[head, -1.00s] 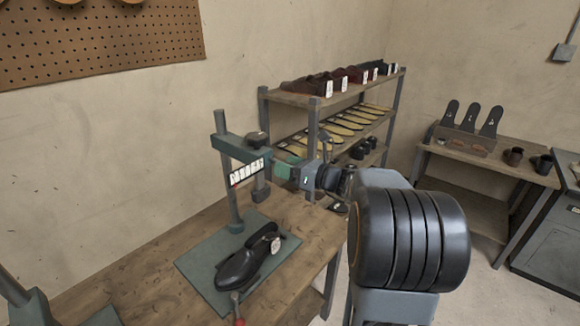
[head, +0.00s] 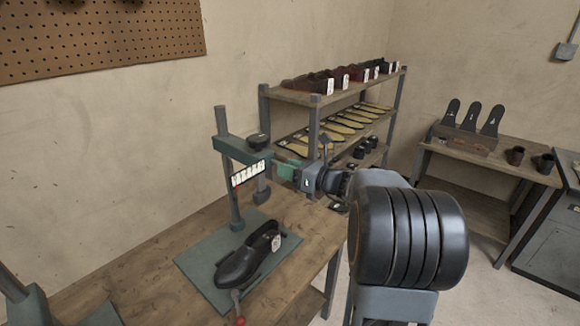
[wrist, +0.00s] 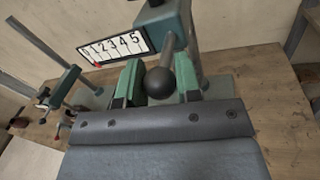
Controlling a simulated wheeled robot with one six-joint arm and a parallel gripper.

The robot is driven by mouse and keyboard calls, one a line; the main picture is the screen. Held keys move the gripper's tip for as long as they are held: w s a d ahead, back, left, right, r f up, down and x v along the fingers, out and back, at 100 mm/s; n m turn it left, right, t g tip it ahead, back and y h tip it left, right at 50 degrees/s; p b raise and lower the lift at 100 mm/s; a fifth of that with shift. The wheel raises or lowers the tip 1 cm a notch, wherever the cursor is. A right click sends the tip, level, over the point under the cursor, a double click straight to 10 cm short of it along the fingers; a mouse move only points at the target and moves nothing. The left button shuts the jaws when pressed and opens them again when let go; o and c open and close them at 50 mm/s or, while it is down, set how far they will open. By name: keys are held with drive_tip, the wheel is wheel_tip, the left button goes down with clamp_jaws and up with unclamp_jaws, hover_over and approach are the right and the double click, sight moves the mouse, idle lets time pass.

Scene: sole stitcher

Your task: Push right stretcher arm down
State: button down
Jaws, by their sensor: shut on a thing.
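The right stretcher is a green stand with a post and head (head: 232,150) and a white numbered scale (head: 248,173). The scale also shows in the wrist view (wrist: 113,48). Its arm is a grey rod (wrist: 168,50) ending in a black ball knob (wrist: 160,82). My gripper (wrist: 160,92) has its two green fingers on either side of the knob and is shut on it. A black shoe (head: 245,262) with a white tag sits on the stretcher's green base plate (head: 200,263).
A second green stand (head: 22,302) is at the lower left; it also shows in the wrist view (wrist: 62,88). The wooden bench (head: 140,265) is mostly clear around the plate. A shelf rack (head: 290,98) with shoes and soles stands behind, and a side table (head: 500,165) at the right.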

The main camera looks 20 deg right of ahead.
wheel_tip(320, 180, down, 19)
drive_tip(key=b, duration=1)
drive_tip(key=shift+r, duration=0.15)
drive_tip(key=c, duration=1.1)
unclamp_jaws()
drive_tip(key=shift+d, duration=0.15)
drive_tip(key=shift+o, duration=1.4)
drive_tip(key=v, duration=1.3)
drive_tip(key=shift+s, duration=0.3)
drive_tip(key=shift+d, duration=0.15)
